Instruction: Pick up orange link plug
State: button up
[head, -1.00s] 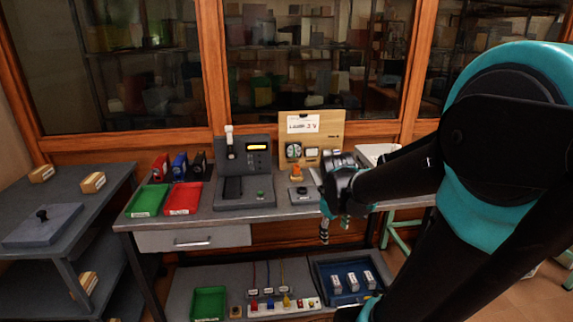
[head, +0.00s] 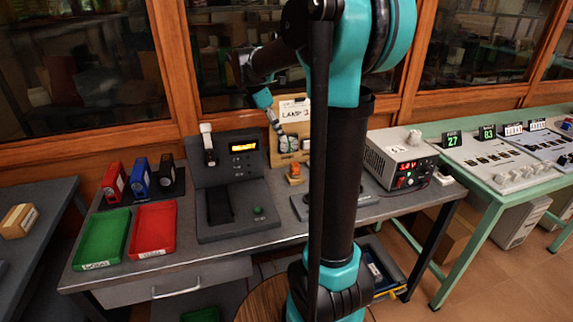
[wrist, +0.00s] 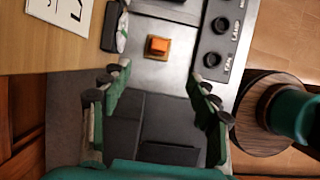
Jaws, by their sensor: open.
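In the head view the plug (head: 295,174) stands on the bench in front of the wooden board with the lamp card. My gripper (wrist: 160,80) is open and empty, its two green-and-black fingers spread wide.
A grey machine (head: 238,210) with a yellow display stands left of the plug. A green tray (head: 101,240) and a red tray (head: 153,230) lie farther left. A power supply (head: 400,160) stands to the right. The wooden board (head: 290,107) rises behind the plug.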

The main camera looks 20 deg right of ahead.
aim_at(295, 164)
jog(key=x, duration=1.7)
jog(key=shift+d, duration=0.1)
jog(key=c, duration=1.2)
jog(key=shift+r, duration=0.1)
jog(key=shift+c, duration=0.2)
notch_tip(295, 164, up, 20)
